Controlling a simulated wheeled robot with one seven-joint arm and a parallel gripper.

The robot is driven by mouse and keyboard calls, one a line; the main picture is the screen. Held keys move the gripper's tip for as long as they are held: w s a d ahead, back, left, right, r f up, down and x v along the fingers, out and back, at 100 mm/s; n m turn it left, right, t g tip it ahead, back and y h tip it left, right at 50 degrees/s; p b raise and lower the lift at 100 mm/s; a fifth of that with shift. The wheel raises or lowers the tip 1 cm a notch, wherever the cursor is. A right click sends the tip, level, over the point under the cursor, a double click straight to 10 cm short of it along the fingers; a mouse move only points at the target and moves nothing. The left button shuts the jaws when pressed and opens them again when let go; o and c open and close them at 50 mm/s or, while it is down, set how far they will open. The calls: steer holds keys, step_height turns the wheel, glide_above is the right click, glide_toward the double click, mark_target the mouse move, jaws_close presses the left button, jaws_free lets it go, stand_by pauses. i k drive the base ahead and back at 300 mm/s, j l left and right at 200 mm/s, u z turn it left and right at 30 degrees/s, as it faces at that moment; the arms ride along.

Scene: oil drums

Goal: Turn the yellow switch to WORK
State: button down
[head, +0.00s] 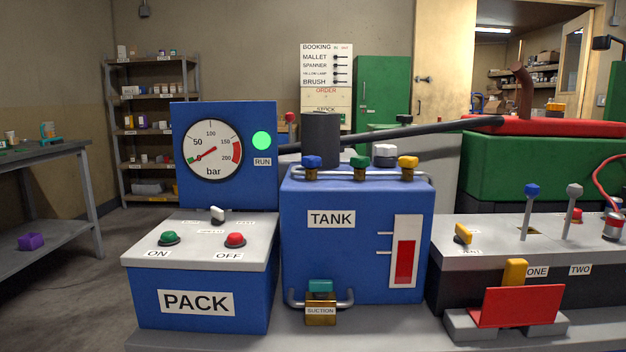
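A yellow switch (463,234) sits on the grey top of the console (540,243) at the right. Its lever is turned at a slant, with its upper end toward the back left. A small label lies just in front of it, too small to read for certain; I cannot make out the word WORK or which position the switch points to. My gripper is not in view.
A blue lever (531,200) and a grey lever (573,200) stand right of the switch. A red plate (517,306) with a yellow block (515,272) is in front. The blue TANK (340,260) rises close on the left, with the PACK box (200,280) beyond.

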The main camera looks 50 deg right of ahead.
mark_target(463, 237)
steer(key=z, duration=2.6)
steer(key=l+u, duration=0.2)
steer(key=l, duration=0.55)
